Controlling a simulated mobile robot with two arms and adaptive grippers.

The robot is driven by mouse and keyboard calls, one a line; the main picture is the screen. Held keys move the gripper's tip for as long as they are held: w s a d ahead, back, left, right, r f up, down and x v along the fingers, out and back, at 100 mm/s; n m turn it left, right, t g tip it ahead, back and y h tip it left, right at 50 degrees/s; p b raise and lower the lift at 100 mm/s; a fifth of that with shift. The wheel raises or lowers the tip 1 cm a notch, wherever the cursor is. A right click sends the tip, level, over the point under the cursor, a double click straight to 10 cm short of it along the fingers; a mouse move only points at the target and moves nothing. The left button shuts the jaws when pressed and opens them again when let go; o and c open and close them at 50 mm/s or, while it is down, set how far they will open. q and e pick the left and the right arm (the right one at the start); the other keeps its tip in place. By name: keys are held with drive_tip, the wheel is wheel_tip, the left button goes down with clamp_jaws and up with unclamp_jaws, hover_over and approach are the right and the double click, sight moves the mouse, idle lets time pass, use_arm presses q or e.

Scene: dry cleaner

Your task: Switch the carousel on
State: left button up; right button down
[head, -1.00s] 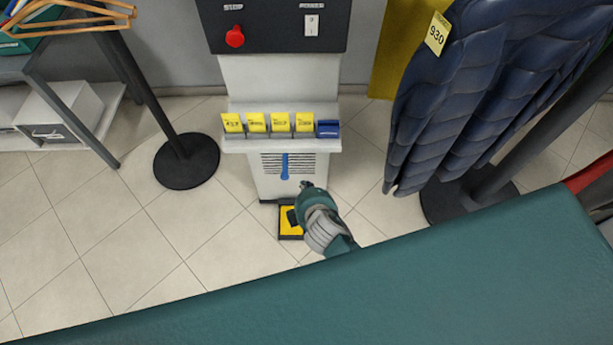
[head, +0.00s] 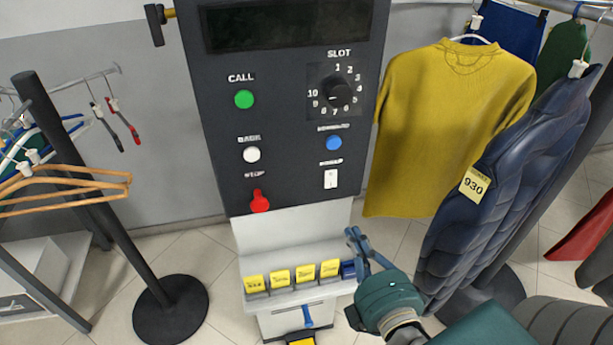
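The dark control panel (head: 290,190) stands upright ahead of me in the head view. A white rocker switch (head: 331,179) is low on its right side, under a label too small to read. I cannot tell the rocker's position. A red stop control (head: 259,201) is at the lower left. The panel also has a green CALL button (head: 244,99), a white button (head: 252,155), a blue button (head: 334,143) and a black SLOT dial (head: 337,93). My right gripper (head: 361,243) is empty, its fingers apart, below and right of the rocker, not touching the panel. My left gripper is out of view.
A ledge (head: 297,297) with several yellow tags is under the panel, close to my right gripper. A yellow shirt (head: 440,120) and navy puffer jacket (head: 505,190) hang at right. A rack post (head: 95,190) and wooden hangers (head: 60,175) are at left.

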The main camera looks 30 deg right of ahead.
drive_tip(key=r, duration=0.2)
drive_tip(key=p, duration=0.3)
approach(331, 183)
drive_tip(key=x, duration=0.6)
drive_tip(key=shift+w+r, duration=0.1)
drive_tip(key=shift+w+d, duration=0.1)
drive_tip(key=shift+w, duration=0.3)
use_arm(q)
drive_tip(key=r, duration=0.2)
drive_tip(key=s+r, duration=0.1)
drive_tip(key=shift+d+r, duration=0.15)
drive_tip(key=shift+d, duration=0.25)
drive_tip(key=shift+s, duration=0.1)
